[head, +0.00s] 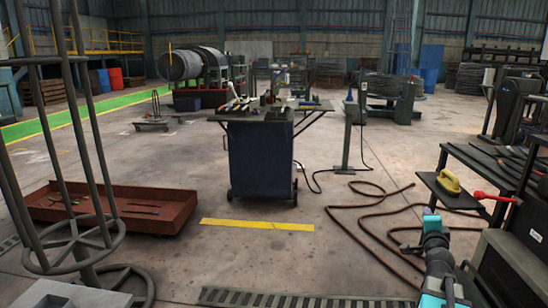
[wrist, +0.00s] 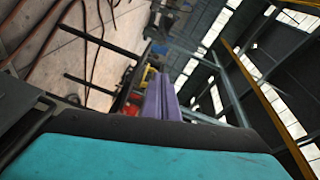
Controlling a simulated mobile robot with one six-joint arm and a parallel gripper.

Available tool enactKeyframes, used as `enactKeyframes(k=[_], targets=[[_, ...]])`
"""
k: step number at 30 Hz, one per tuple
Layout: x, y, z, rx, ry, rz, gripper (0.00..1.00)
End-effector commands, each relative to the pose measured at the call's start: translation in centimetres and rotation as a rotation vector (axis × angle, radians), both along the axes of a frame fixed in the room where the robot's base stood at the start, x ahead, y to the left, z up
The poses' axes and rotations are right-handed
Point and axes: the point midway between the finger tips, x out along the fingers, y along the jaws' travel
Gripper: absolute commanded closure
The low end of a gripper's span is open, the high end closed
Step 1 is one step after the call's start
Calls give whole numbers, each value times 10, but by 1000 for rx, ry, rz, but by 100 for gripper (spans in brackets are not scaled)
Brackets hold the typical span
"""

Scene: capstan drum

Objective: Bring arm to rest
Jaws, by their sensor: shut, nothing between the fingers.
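My gripper (wrist: 161,76) shows in the wrist view as two purple fingers lying close together, shut with nothing between them. The teal and black part at the bottom of that view is mine. In the head view my arm (head: 437,258) is at the lower right, teal and dark grey, over the floor just left of the dark bench. I cannot make out the fingers clearly there.
The dark bench (head: 470,157) at the right carries a yellow object (head: 448,181) and a red-handled tool (head: 490,196). A hose (head: 352,208) lies on the floor left of my arm. A blue tool cart (head: 260,160), a red-brown tray (head: 160,207) and a wire frame stand further left.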

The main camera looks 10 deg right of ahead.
Motion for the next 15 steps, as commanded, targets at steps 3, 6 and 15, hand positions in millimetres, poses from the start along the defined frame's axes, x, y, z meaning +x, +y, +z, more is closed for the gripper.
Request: enactKeyframes(k=[3,6,15], targets=[[15,27,-7,12,44,42,100],[26,50,-19,18,85,79,100],[47,126,-62,24,229,208,100]])
